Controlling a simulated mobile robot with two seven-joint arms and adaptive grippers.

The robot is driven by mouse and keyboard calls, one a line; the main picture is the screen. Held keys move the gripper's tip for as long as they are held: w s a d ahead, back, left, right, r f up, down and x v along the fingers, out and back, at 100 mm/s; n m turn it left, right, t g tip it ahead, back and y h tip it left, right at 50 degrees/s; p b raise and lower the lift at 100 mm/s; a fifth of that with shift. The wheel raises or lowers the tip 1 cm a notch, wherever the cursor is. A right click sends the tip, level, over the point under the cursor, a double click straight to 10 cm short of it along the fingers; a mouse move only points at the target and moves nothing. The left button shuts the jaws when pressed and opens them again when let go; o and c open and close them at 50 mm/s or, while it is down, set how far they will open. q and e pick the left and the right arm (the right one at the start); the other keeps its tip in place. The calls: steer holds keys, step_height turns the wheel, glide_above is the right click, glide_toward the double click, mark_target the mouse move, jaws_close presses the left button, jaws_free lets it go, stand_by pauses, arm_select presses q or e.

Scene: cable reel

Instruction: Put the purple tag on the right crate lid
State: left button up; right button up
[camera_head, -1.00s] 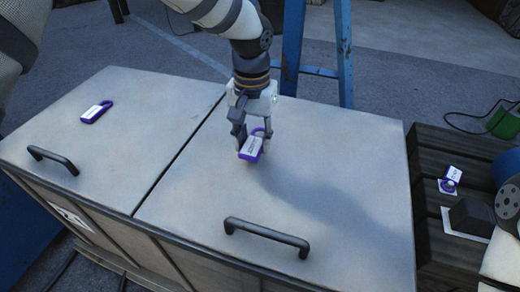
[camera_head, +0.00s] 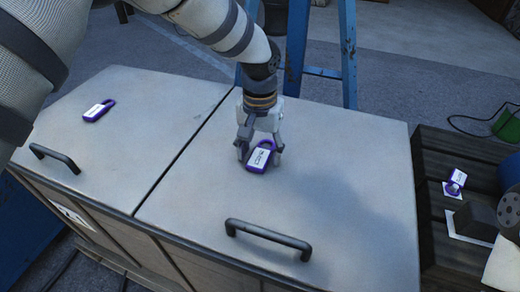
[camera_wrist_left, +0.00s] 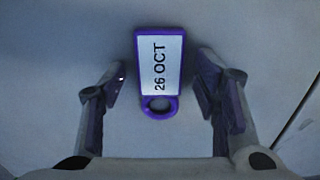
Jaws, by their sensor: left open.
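A purple tag (camera_head: 260,157) with a white label lies on the right crate lid (camera_head: 340,190). In the left wrist view the tag (camera_wrist_left: 159,70) reads "26 OCT". My left gripper (camera_head: 260,155) is low over the lid, its fingers spread on either side of the tag. In the left wrist view the gripper's fingers (camera_wrist_left: 168,95) stand apart, with clear gaps to the tag. A second purple tag (camera_head: 99,110) lies on the left crate lid (camera_head: 125,140). A third purple-and-white tag (camera_head: 455,181) is on the dark slatted surface at the right.
The right lid has a black handle (camera_head: 268,238) near its front edge; the left lid has one too (camera_head: 54,158). A blue ladder (camera_head: 347,55) stands behind the crates. A dark slatted pallet (camera_head: 440,160) is at the right. Most of the right lid is bare.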

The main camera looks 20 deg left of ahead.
mark_target(260, 156)
arm_select(q)
step_height(260, 156, up, 12)
steer(key=shift+r+p, duration=0.2)
steer(key=shift+p, duration=0.2)
